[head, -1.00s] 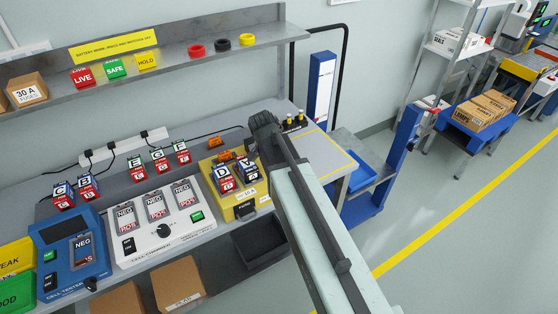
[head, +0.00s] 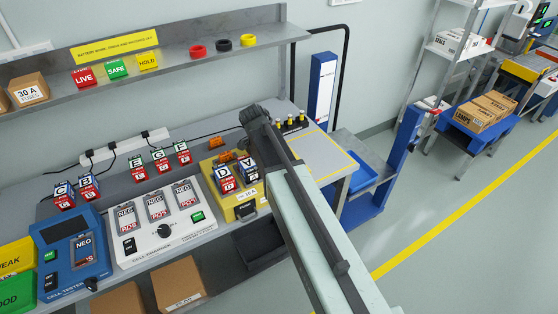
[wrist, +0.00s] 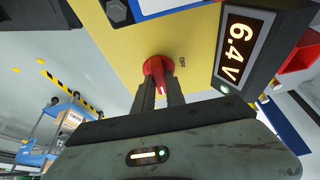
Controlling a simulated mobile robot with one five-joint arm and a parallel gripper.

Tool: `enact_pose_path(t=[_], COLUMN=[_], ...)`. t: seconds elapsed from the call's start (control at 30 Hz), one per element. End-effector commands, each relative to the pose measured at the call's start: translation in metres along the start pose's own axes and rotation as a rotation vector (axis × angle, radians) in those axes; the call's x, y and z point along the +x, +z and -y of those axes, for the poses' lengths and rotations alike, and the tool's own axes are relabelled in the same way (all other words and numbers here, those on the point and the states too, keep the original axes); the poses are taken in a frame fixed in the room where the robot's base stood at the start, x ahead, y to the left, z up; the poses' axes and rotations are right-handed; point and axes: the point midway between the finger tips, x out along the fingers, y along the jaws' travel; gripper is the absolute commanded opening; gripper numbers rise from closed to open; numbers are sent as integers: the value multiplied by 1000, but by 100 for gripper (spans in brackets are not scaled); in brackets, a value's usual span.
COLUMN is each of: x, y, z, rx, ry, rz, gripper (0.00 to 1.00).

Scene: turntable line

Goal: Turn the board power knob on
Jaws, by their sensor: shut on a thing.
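The red power knob (wrist: 157,66) sits on a yellow panel (wrist: 200,45) in the wrist view, with a small "OFF" label beside it. My gripper (wrist: 160,84) is shut on the knob, its two dark fingers at the knob's sides. A black display (wrist: 238,48) on the panel reads 6.4V in lit digits.
A white cell conditioner (head: 180,235) and a blue cell tester (head: 60,225) stand to the left. A dark bin (head: 258,243) is below the yellow board. The shelf (head: 180,60) runs above the bench. Open floor (head: 450,235) lies at right.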

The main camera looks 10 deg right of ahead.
Motion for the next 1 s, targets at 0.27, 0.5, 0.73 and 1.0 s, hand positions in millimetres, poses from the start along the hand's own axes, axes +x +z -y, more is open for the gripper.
enact_pose_path(t=[0.27, 0.5, 0.73, 1.0], x=[0, 0, -2, -40], y=[0, 0, 0, -3], z=[-2, -1, -1, -1], rx=[3, 1, 0, -1], ry=[5, 3, 2, 2], rz=[2, 1, 1, 1], gripper=[0, 37, 37, 37])
